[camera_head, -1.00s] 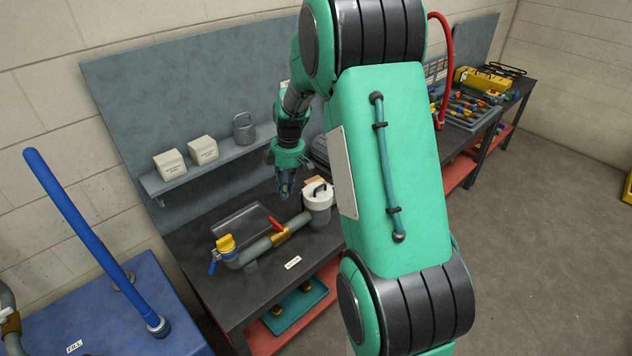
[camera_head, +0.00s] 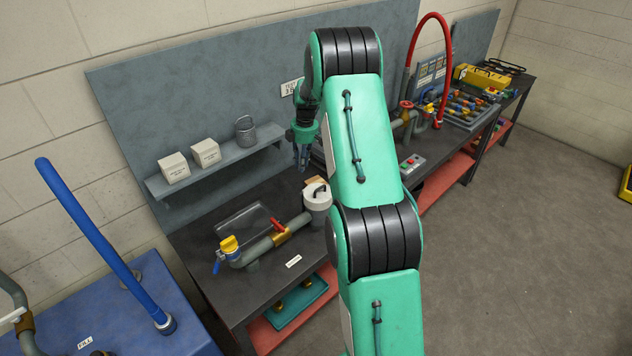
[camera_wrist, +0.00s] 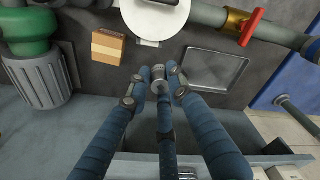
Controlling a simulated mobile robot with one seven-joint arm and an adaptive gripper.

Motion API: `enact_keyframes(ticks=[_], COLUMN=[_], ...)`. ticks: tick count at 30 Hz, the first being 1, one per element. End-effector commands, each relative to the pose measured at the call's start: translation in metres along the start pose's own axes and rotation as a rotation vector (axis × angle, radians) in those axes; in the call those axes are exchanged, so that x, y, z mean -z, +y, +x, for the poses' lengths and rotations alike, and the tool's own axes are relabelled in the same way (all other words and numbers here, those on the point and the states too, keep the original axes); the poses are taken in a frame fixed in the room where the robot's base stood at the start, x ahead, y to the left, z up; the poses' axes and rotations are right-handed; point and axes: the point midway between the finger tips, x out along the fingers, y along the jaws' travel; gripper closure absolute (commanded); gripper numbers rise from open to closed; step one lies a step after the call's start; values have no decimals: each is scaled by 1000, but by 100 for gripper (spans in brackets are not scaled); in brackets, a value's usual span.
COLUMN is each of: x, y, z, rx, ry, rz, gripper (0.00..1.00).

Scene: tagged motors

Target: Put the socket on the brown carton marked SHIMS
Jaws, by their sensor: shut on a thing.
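The socket (camera_wrist: 158,73), a small ribbed metal cylinder, is between the fingertips of my gripper (camera_wrist: 155,84) in the wrist view. My gripper is shut on it and holds it in the air. The brown carton (camera_wrist: 107,46) is a small box with a pale band on top, left of and above the fingertips in the wrist view, apart from the socket. Its lettering is too small to read. In the head view my gripper (camera_head: 303,160) hangs above the bench's back part, and the carton (camera_head: 313,182) is partly hidden behind a white-lidded canister. The socket cannot be made out there.
The white-lidded canister (camera_wrist: 155,16) stands close beside the carton. A pipe with a red lever (camera_wrist: 250,28) and a shallow tray (camera_wrist: 218,70) are to the right. A ribbed grey motor (camera_wrist: 40,80) is at left.

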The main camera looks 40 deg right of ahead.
Motion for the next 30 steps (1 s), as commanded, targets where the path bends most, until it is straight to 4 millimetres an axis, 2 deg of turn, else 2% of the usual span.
enact_keyframes(ticks=[6,18,21,24,30], x=[-22,-63,-72,-72,-74], y=[33,84,92,89,89], z=[10,35,41,68,88], rx=[2,5,7,9,6], ry=[-7,-19,-21,-21,-21], rz=[-14,-40,-46,-47,-47], gripper=[100,100,100,100,100])
